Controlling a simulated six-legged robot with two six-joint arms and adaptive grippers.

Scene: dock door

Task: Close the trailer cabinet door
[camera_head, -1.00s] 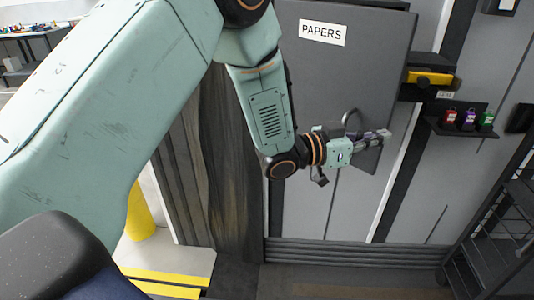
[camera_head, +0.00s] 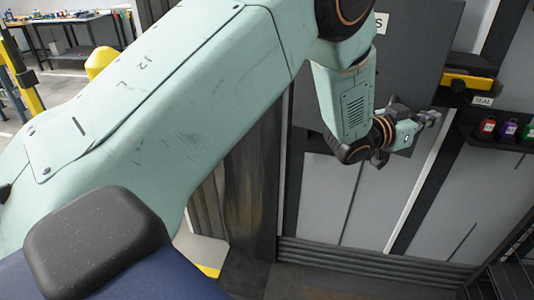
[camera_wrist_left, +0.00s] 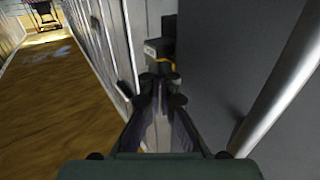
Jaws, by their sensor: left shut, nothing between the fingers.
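The cabinet door (camera_head: 421,55) is a dark grey flat panel, upper right of centre in the head view. My left arm covers its left part and most of its white label (camera_head: 382,23). My left gripper (camera_head: 434,117) is shut and empty at the door's lower right corner. In the wrist view the left gripper (camera_wrist_left: 161,88) points along the dark door panel (camera_wrist_left: 215,60), near its edge. A silver bar handle (camera_wrist_left: 287,80) runs up the right side there. I cannot tell whether the fingers touch the door. My right gripper is out of view.
A yellow and black device (camera_head: 468,82) sits on a bracket right of the door. Dark stairs (camera_head: 510,270) are at lower right. The wrist view shows open brown floor (camera_wrist_left: 45,100) at left.

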